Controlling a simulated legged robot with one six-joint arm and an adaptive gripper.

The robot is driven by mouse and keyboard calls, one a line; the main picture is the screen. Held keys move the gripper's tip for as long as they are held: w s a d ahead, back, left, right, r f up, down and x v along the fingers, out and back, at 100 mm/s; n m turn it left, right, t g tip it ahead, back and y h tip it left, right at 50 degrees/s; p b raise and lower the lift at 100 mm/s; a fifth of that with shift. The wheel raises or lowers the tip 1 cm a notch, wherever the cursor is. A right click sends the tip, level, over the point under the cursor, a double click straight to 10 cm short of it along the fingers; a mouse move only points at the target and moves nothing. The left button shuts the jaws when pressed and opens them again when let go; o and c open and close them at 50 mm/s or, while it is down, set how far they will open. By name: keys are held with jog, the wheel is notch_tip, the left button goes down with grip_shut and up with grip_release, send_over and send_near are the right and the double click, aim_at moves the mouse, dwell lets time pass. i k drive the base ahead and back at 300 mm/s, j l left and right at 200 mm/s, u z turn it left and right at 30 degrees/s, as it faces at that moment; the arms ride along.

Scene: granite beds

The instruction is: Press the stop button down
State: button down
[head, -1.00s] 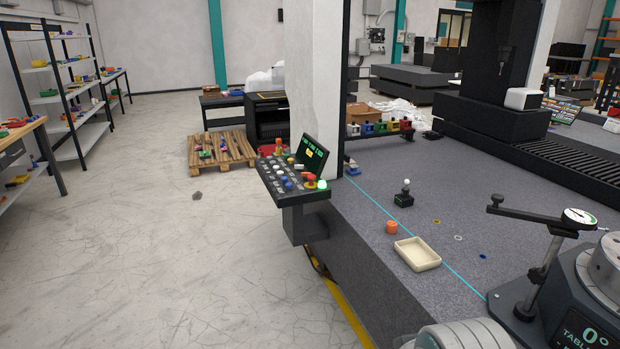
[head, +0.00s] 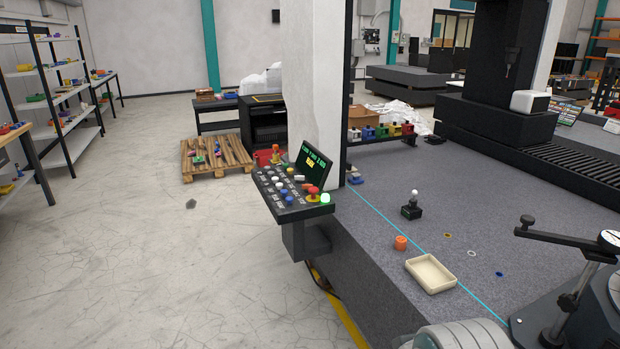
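A dark control console (head: 290,215) stands at the front left end of the granite bed. Its sloped panel carries several small blue, white and dark buttons. A red button on a yellow base (head: 312,191) sits near its right corner and looks like the stop button; it appears raised. Beside it is a glowing green lamp or button (head: 325,198). Another red and yellow piece (head: 277,154) shows at the panel's far end. A screen (head: 313,168) with green and yellow text stands behind the buttons. My gripper is out of view; only part of my arm shows at the bottom edge.
The granite bed (head: 395,205) holds an orange cylinder (head: 401,243), a cream tray (head: 431,274) and a small black block with a white knob (head: 412,206). A white pillar (head: 315,85) rises behind the console.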

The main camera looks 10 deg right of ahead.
aim_at(313, 191)
jog(key=i+j, duration=0.15)
jog(key=i, duration=0.35)
jog(key=i+j, duration=0.15)
jog(key=i, duration=0.35)
jog(key=i+j+z, duration=0.1)
jog(key=i, duration=0.4)
jog(key=i+j, duration=0.3)
jog(key=i, duration=0.2)
jog(key=i+j, duration=0.2)
jog(key=i, duration=0.3)
